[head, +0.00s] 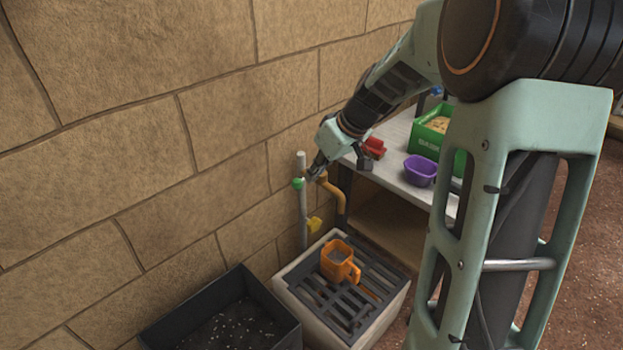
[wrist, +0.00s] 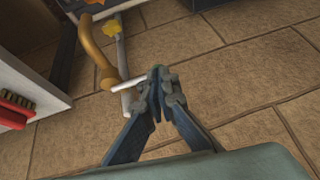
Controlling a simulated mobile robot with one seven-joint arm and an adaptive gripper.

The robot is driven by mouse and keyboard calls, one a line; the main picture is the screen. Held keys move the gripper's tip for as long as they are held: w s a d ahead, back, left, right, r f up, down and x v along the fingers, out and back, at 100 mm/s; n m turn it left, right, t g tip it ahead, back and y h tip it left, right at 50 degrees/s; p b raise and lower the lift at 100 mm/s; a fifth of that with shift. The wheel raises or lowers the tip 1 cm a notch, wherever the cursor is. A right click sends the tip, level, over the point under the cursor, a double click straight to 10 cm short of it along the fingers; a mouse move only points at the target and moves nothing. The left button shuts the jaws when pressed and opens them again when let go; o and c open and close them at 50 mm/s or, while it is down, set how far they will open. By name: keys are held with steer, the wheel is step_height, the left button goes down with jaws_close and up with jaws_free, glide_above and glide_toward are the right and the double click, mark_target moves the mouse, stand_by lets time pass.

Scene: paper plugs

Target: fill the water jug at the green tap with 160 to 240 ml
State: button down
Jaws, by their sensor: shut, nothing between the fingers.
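The orange water jug (head: 341,262) stands upright on the slotted grate (head: 324,301) below the tap, handle to the right. Its inside looks greyish; I cannot tell a water level. The green tap knob (head: 297,184) sits on a pale upright pipe (head: 303,219), with a brass spout (head: 337,203) curving down above the jug. I see no clear water stream. My gripper (head: 312,175) is at the tap, just right of the knob. In the wrist view its fingertips (wrist: 159,80) are shut and empty, beside a pale rod (wrist: 128,84) and largely hiding the green knob.
A yellow fitting (head: 314,225) sits lower on the pipe. A black bin (head: 220,312) stands left of the grate. A shelf (head: 396,155) at the right bears a purple bowl (head: 420,170), a green box (head: 424,143) and a red brush (head: 374,147). The brick wall runs behind the tap.

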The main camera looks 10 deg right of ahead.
steer(key=a+p+v, duration=0.1)
steer(key=v, duration=0.5)
steer(key=shift+s+r, duration=0.3)
steer(key=shift+s, duration=0.05)
